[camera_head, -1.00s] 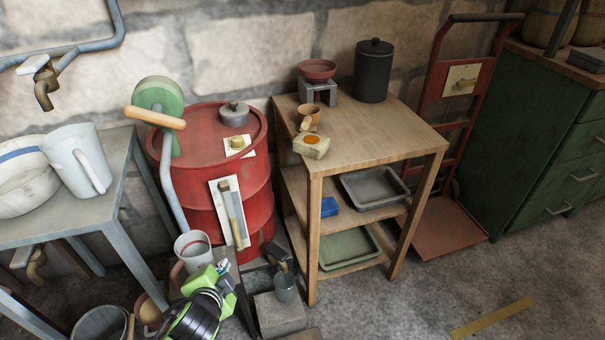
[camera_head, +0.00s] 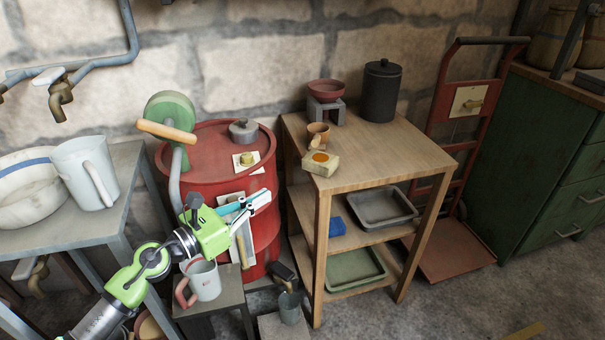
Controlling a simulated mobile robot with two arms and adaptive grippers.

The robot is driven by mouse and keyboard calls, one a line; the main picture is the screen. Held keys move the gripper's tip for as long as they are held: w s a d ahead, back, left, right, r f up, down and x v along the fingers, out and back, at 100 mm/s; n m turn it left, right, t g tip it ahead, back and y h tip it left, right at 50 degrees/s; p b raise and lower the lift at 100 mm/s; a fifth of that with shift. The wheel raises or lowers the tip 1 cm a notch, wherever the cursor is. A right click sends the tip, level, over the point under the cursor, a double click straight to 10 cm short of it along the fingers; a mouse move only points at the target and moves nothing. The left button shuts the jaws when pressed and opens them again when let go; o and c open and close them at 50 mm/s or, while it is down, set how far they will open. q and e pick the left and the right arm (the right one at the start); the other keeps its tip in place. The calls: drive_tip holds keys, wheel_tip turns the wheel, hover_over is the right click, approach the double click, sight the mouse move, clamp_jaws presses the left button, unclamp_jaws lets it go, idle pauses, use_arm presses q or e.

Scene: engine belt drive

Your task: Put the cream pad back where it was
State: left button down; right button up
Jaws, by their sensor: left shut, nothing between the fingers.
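A cream block with an orange round spot (camera_head: 321,163) lies on the top of the wooden table (camera_head: 385,150), at its left front edge. It looks like the cream pad. A small cream plate with a brass knob (camera_head: 246,161) is on the red drum (camera_head: 208,148). My left gripper (camera_head: 262,199) is shut and empty, in front of the drum's side. It is left of and below the cream block, apart from it. It partly hides a pale panel with a handle (camera_head: 240,248) on the drum's side. My right gripper is not in view.
A red bowl on a grey stand (camera_head: 325,92) and a dark canister (camera_head: 381,92) stand at the table's back. A mug (camera_head: 204,281) is below my left gripper. The table's right front is clear.

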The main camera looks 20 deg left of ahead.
use_arm(q)
drive_tip(key=p, duration=0.1)
approach(311, 168)
drive_tip(key=x, duration=0.6)
drive_tip(key=shift+w, duration=0.1)
drive_tip(key=shift+w+d, duration=0.25)
drive_tip(key=shift+w, duration=0.1)
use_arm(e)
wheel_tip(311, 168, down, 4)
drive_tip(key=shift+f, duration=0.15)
use_arm(q)
drive_tip(key=x, duration=0.3)
drive_tip(key=shift+w+d+f, duration=0.1)
drive_tip(key=shift+w+d, duration=0.1)
drive_tip(key=shift+w, duration=0.15)
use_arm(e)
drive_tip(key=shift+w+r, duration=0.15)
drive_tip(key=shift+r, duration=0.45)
